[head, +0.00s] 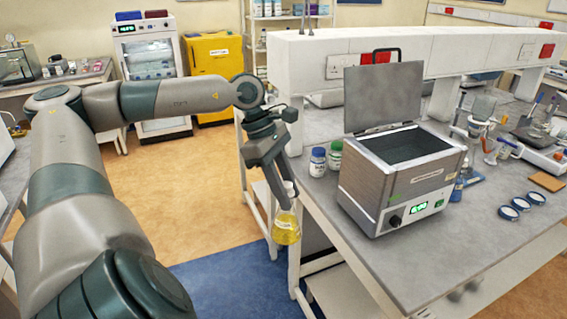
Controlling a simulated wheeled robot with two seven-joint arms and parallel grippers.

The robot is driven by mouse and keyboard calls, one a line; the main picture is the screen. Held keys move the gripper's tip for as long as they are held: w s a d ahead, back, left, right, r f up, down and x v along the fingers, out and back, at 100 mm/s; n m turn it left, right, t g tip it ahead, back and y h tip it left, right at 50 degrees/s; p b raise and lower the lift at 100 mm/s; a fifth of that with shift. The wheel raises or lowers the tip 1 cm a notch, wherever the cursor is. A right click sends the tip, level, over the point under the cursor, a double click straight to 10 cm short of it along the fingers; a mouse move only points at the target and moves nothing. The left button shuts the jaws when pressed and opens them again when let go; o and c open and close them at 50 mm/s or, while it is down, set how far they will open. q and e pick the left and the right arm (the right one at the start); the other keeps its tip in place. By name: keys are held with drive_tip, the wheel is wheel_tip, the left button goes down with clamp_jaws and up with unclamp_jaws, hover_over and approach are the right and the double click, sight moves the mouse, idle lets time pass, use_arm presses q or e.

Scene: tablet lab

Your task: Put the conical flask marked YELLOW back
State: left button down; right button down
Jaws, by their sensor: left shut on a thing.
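The conical flask (286,229) holds yellow liquid and carries a small pale label too small to read. My left gripper (287,196) is shut on its neck. The gripper points downward and the flask hangs nearly upright beside the left edge of the grey bench (318,222), over the floor side. Part of the flask's neck is hidden by the fingers. My right gripper is not in view.
A water bath (380,205) with its lid (384,98) raised stands on the bench. The bench's front left corner is clear. A yellow cabinet (207,75) stands behind.

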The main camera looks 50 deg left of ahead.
sight(296, 238)
use_arm(q)
drive_tip(key=d+f+m, duration=0.2)
drive_tip(key=f, duration=0.1)
drive_tip(key=d+f+m+g, duration=0.1)
drive_tip(key=shift+d+f+h, duration=0.25)
drive_tip(key=shift+f+h, duration=0.05)
drive_tip(key=w+d+f+m+g+y+b, duration=0.1)
drive_tip(key=d+f+m, duration=0.3)
drive_tip(key=d+m, duration=0.6)
drive_tip(key=d+f+m+g+y+b, duration=0.1)
drive_tip(key=d+f+m+g+y, duration=0.2)
drive_tip(key=d+m, duration=0.7)
drive_tip(key=shift+w+d+f+g+y, duration=0.35)
drive_tip(key=shift+d+f+g, duration=0.3)
drive_tip(key=shift+d, duration=0.45)
